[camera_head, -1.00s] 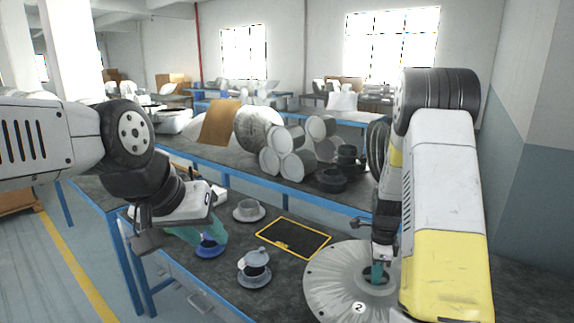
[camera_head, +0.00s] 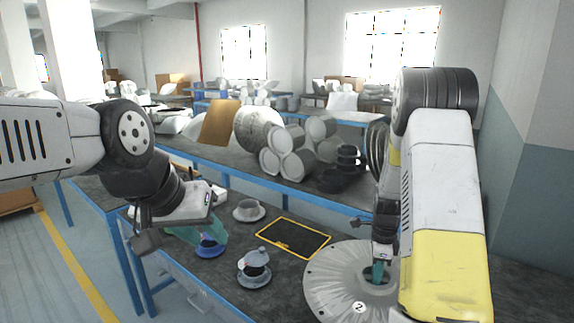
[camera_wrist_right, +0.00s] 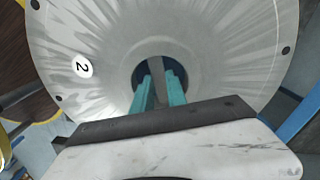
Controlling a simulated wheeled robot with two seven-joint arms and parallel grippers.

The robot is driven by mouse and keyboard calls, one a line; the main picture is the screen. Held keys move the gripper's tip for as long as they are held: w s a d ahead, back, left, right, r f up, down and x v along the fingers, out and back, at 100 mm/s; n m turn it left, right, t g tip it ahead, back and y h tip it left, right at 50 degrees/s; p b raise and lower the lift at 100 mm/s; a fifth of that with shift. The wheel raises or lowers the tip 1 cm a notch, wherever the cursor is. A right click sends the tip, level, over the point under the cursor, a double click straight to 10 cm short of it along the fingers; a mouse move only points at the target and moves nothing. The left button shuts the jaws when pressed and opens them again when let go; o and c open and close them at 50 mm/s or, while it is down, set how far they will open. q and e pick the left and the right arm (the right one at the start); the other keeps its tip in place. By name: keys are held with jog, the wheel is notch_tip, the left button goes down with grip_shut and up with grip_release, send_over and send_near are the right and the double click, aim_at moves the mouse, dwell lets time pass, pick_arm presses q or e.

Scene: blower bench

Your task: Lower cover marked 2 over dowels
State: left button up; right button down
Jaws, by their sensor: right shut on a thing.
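The cover marked 2 (camera_head: 325,278) is a large round grey disc at the lower right of the head view, partly hidden by my right arm. Its white number label also shows in the right wrist view, on the cover's left side (camera_wrist_right: 110,45). My right gripper (camera_head: 379,273) is shut on the cover at its central opening. In the right wrist view its teal fingers (camera_wrist_right: 160,88) reach into that opening. My left gripper (camera_head: 205,236) hangs over a blue flanged part (camera_head: 210,251), and its finger gap is unclear. I see no dowels; the area under the cover is hidden.
A yellow-edged black mat (camera_head: 293,238) lies left of the cover. A grey flanged part (camera_head: 249,211) and another with a knobbed top (camera_head: 254,268) stand on the bench. Behind, a second bench holds grey cylinders (camera_head: 292,140) and black rings (camera_head: 332,180).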

jog(key=shift+w+r, duration=0.1)
jog(key=shift+r, duration=0.45)
dwell(0.4)
dwell(0.9)
jog(key=shift+r, duration=0.65)
dwell(0.3)
jog(key=shift+w+g, duration=0.1)
jog(key=shift+g, duration=0.6)
dwell(0.4)
jog(key=shift+r, duration=1.35)
jog(key=shift+r, duration=0.35)
jog(key=shift+r, duration=0.7)
jog(key=shift+r, duration=0.1)
